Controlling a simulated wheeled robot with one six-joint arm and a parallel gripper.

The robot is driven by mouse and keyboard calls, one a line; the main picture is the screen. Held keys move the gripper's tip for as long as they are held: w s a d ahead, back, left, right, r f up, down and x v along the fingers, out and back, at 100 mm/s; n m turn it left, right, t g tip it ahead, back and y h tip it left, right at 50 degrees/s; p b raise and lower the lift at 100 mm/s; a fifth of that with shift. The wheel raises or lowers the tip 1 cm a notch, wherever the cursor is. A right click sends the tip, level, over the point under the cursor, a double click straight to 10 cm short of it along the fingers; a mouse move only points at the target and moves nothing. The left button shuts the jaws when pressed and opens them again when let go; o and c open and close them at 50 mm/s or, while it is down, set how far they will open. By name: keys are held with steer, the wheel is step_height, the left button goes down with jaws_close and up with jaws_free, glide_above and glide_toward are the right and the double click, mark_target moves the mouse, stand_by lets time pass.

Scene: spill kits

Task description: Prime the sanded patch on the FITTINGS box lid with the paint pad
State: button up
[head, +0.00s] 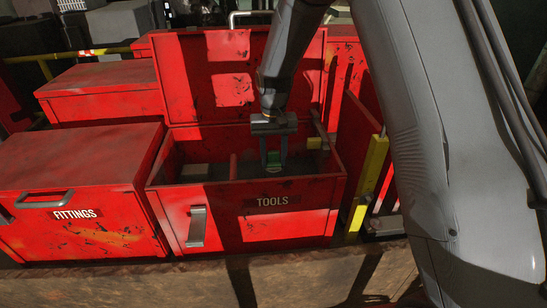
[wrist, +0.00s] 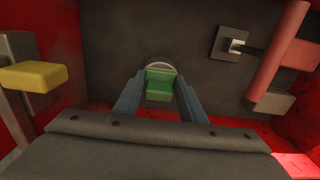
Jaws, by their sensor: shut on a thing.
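The red FITTINGS box (head: 80,215) stands at the left of the head view with its lid (head: 75,155) shut. I cannot make out a sanded patch on the lid. The red TOOLS box (head: 270,215) beside it is open. My gripper (head: 274,162) reaches down into its right part. In the wrist view my gripper (wrist: 160,80) is shut on a green block-like handle (wrist: 159,92), with a pale rounded edge beyond it. I cannot tell for sure whether this is the paint pad; its underside is hidden.
A yellow block (wrist: 35,77) sits near the box's right wall. The raised TOOLS lid (head: 220,75) stands behind. A ledge (head: 120,285) runs in front.

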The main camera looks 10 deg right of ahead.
mark_target(274, 153)
steer(key=shift+r+p, duration=2)
steer(key=shift+r, duration=1.45)
